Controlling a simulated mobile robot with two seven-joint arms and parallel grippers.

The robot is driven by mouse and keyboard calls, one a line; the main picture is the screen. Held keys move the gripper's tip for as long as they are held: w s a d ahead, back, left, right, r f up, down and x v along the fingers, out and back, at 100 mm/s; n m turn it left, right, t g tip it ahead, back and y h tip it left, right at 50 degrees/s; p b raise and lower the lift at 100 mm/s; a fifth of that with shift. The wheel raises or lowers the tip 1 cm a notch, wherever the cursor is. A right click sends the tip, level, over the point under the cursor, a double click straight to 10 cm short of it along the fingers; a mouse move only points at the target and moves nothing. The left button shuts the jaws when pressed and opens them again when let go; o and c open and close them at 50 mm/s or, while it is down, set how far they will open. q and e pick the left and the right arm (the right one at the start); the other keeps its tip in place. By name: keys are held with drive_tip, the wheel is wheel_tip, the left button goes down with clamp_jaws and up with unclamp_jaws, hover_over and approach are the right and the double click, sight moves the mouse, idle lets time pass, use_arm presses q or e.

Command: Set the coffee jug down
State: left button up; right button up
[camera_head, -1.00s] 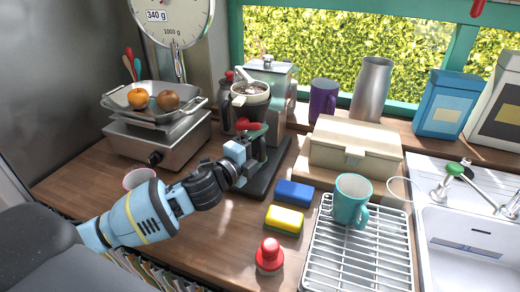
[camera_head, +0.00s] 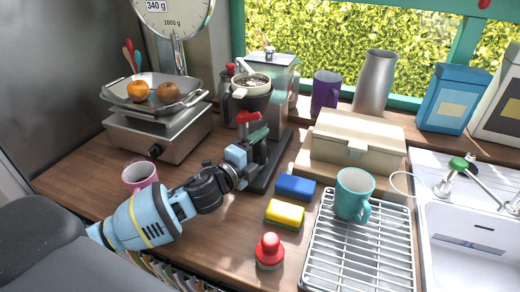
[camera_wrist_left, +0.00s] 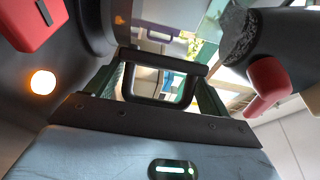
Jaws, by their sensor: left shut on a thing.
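My left gripper (camera_head: 257,150) is in front of the coffee maker (camera_head: 282,112) in the head view. It is shut on the coffee jug's black handle; in the left wrist view the handle (camera_wrist_left: 163,60) is a dark loop between the green-sided fingers. The jug's body is not clearly visible, so I cannot tell whether its bottom touches anything. Above the gripper is the filter holder (camera_head: 252,100) with a red grip; the red grip (camera_wrist_left: 268,82) also shows at the right of the left wrist view. My right gripper is not in view.
A pink mug (camera_head: 139,178) stands by my left arm. A rack (camera_head: 330,255) holds a teal mug (camera_head: 353,193). The scale (camera_head: 155,135) is at left. Some counter in front is clear.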

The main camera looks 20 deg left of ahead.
use_arm(q)
drive_tip(key=shift+f, duration=0.2)
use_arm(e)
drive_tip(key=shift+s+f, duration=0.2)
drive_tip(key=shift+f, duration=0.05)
use_arm(q)
drive_tip(key=o, duration=1.4)
drive_tip(key=shift+o, duration=0.2)
drive_tip(key=shift+f, duration=0.1)
drive_tip(key=shift+s+f, duration=0.1)
drive_tip(key=shift+f, duration=0.15)
